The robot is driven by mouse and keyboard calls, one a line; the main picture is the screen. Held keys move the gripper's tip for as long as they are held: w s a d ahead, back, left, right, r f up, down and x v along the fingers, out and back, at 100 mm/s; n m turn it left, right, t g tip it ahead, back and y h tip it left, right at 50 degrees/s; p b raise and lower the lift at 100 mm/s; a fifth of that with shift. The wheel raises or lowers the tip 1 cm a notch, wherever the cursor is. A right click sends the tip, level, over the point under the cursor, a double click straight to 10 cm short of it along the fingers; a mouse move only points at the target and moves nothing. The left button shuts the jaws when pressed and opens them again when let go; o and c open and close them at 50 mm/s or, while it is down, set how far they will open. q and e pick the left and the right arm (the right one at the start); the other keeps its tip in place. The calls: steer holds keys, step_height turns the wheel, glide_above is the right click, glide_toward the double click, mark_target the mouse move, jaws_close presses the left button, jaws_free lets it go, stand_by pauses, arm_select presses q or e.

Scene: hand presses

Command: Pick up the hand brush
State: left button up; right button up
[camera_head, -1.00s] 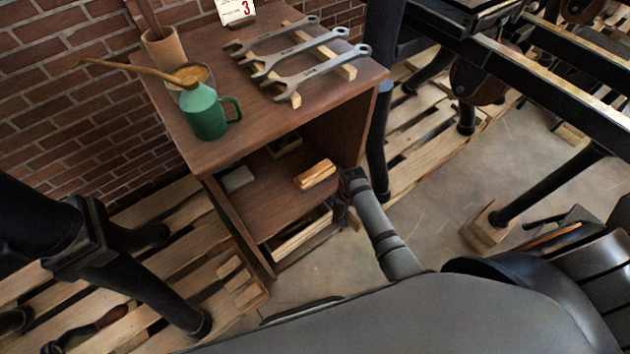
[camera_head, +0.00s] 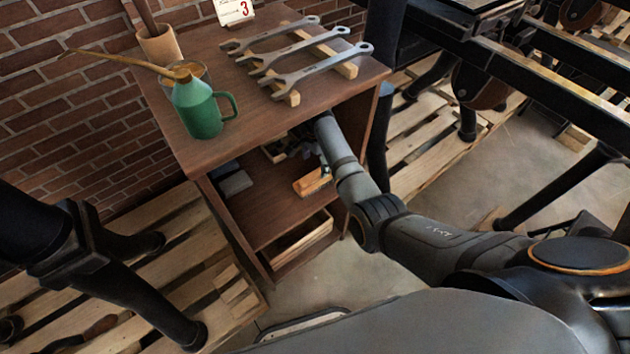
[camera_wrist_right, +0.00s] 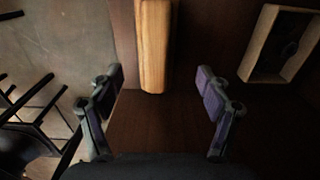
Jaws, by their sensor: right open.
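The hand brush, a light wooden block (camera_head: 311,183), lies on the inner shelf of the brown wooden cabinet. In the right wrist view the brush (camera_wrist_right: 154,45) points toward me, its near end between the two fingers in the picture and touching neither. My right gripper (camera_wrist_right: 160,76) is open and empty. In the head view my right arm reaches into the cabinet opening from the right, and the gripper (camera_head: 314,153) is beside and over the brush, partly hidden by the arm and the cabinet top. Its bristles cannot be made out. My left gripper is out of view.
The cabinet top (camera_head: 245,120) hangs over the shelf and holds several wrenches (camera_head: 318,66) and a green oil can (camera_head: 197,108). A grey block (camera_head: 235,184) lies left on the shelf. A small wooden box (camera_wrist_right: 250,62) is right of the brush in the wrist view.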

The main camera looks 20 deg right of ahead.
mark_target(315, 174)
steer(key=f, duration=0.4)
steer(key=shift+s+a+f+b, duration=0.15)
steer(key=shift+s+b, duration=0.2)
steer(key=shift+s, duration=0.05)
steer(key=shift+f, duration=0.55)
steer(key=c, duration=1.4)
